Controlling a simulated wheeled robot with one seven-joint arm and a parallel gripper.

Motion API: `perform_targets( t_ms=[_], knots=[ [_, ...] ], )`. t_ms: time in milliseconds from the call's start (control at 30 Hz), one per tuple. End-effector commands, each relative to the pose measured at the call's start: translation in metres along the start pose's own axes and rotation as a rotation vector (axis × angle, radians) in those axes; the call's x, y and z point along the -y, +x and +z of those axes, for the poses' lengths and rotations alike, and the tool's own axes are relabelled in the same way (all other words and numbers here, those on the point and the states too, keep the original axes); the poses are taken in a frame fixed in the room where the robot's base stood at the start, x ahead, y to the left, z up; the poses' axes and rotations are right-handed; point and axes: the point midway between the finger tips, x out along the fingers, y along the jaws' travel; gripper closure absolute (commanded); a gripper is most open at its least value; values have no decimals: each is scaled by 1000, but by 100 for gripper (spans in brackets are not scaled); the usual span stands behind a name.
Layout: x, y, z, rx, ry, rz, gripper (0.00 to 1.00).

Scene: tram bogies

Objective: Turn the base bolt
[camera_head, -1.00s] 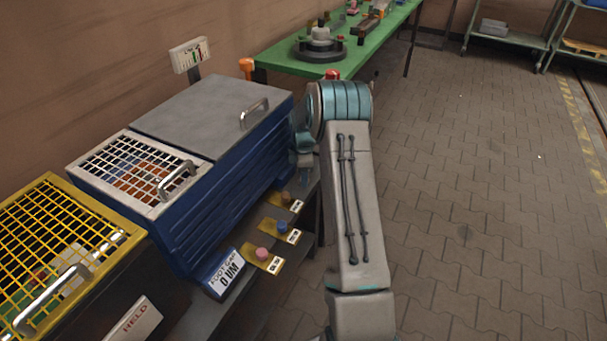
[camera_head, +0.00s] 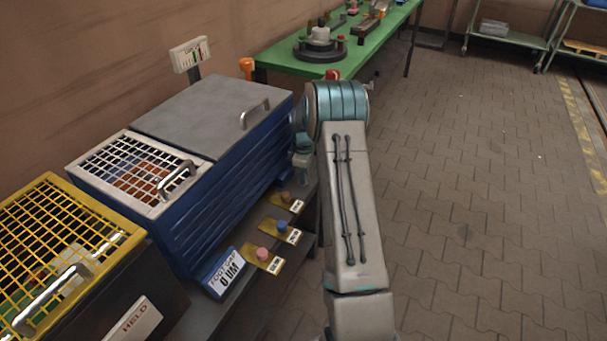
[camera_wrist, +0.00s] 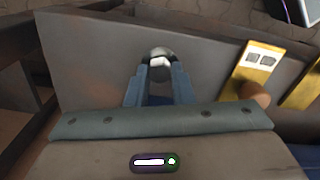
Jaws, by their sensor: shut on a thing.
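In the wrist view the base bolt (camera_wrist: 160,54) shows as a pale, rounded metal head against a grey panel (camera_wrist: 95,60). My gripper (camera_wrist: 160,72) is shut on it, with one blue finger on each side of the head. The bolt's shank is hidden. In the head view the bolt is not visible, and my arm and the blue cabinet's end hide the fingers.
A blue cabinet (camera_head: 215,205) with a grey lid and a mesh lid stands left of my arm. Below it are yellow tags with coloured knobs; the brown knob (camera_wrist: 255,95) is close right of my gripper. A green table (camera_head: 375,42) stands behind. The floor at right is clear.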

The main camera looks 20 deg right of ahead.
Motion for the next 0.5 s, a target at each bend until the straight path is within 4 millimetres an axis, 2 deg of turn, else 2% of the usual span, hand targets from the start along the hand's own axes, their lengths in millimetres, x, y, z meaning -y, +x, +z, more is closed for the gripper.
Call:
perform_targets(
  t_ms=[500],
  knots=[
    [0,0,0,2,492,0,100]
  ],
)
